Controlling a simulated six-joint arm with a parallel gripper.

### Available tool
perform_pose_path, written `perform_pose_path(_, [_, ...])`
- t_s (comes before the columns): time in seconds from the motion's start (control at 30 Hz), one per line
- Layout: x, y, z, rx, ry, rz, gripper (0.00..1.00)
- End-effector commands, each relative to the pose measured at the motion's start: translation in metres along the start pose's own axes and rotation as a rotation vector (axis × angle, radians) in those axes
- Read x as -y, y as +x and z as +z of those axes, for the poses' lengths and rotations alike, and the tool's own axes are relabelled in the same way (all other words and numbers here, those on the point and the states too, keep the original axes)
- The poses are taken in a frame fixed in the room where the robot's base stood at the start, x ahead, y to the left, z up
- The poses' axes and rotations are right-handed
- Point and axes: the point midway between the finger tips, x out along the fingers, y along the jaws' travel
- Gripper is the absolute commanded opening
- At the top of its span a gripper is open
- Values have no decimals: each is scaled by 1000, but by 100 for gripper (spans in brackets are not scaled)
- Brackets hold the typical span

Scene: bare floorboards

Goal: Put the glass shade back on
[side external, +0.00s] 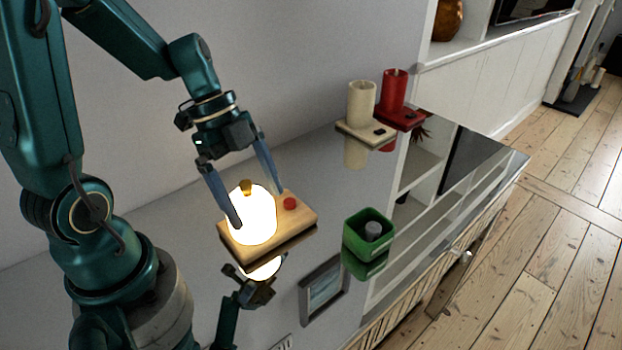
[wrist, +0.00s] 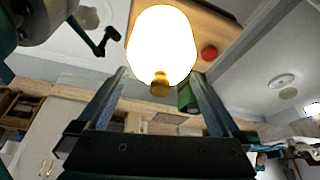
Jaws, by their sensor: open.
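The glass shade (side external: 252,217) is a glowing white dome with a gold knob (side external: 246,187) on top. It stands upright on a wooden base (side external: 297,215) that has a red button (side external: 290,203). My gripper (side external: 256,203) is open above the base, with one finger on each side of the shade. I cannot tell whether either finger touches it. In the wrist view the shade (wrist: 162,42) fills the upper middle, with the knob (wrist: 160,86) between the open fingers. The glare hides the shade's lower edge and anything inside it.
A cream cylinder (side external: 361,104) and a red cylinder (side external: 394,90) stand on small bases farther back. The glossy tabletop (side external: 318,160) mirrors things and is clear between them.

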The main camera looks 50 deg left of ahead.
Motion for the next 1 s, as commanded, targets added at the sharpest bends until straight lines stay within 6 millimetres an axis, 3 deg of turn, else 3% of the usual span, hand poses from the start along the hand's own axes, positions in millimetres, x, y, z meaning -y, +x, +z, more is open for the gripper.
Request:
perform_pose_path(0.7, [0,-50,-20,3,0,-2,100])
perform_pose_path(1.0, [0,-55,-22,3,-1,1,100])
